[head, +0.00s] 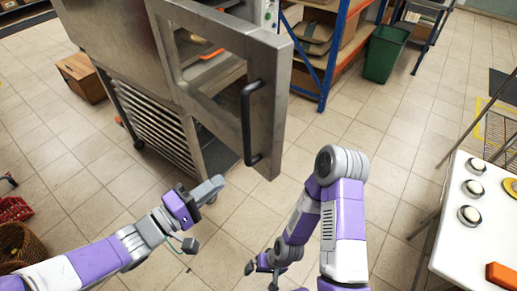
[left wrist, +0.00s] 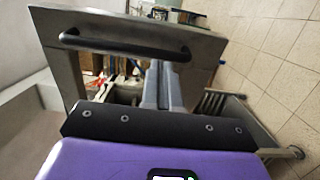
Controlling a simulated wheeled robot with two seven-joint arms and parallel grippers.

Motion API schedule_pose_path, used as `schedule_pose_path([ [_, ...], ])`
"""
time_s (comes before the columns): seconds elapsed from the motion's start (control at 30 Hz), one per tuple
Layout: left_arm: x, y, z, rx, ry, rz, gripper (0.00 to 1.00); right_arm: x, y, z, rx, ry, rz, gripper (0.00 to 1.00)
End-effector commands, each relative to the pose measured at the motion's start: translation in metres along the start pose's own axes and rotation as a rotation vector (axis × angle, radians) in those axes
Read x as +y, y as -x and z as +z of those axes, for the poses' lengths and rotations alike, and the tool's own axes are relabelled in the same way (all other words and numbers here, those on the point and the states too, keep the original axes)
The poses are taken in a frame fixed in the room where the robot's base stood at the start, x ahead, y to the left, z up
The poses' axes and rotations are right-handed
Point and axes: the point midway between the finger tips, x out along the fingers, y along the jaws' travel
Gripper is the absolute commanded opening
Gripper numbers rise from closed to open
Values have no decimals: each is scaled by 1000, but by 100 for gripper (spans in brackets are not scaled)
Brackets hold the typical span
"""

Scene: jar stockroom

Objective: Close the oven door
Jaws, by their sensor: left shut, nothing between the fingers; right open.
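The steel oven (head: 115,35) stands at the upper left of the head view. Its door (head: 272,100) is open, swung out toward me, with a window and a black bar handle (head: 249,120). In the left wrist view the door (left wrist: 205,45) and its handle (left wrist: 125,42) show beyond my fingers. My left gripper (head: 216,188) is shut and empty, below and left of the handle, apart from it; its grey fingers show in the left wrist view (left wrist: 163,86). My right gripper (head: 262,265) is low in the head view, away from the door, open and partly hidden by its own arm.
A rack of trays (head: 155,125) sits under the oven. A blue-framed shelf (head: 335,55) and a green bin (head: 385,53) stand behind the door. A white counter with knobs (head: 450,230) is at the right. A wooden box (head: 82,77) and baskets lie left. Tiled floor between is clear.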

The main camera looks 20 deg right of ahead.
Motion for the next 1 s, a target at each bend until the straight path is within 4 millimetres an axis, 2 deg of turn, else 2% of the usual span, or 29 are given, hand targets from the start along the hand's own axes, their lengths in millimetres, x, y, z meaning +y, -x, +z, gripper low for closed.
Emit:
schedule_pose_path([
  [0.27, 6, -16, 1, -9, 10, 3, 0, -10, 26, 1, 0, 0, 0, 100],
  [0.8, 4, -50, 2, -4, 9, -3, 0, -32, 86, 4, 0, 0, 0, 100],
  [1.0, -1, -94, 2, -7, 0, 2, 0, -27, 72, 3, -1, 0, 0, 100],
])
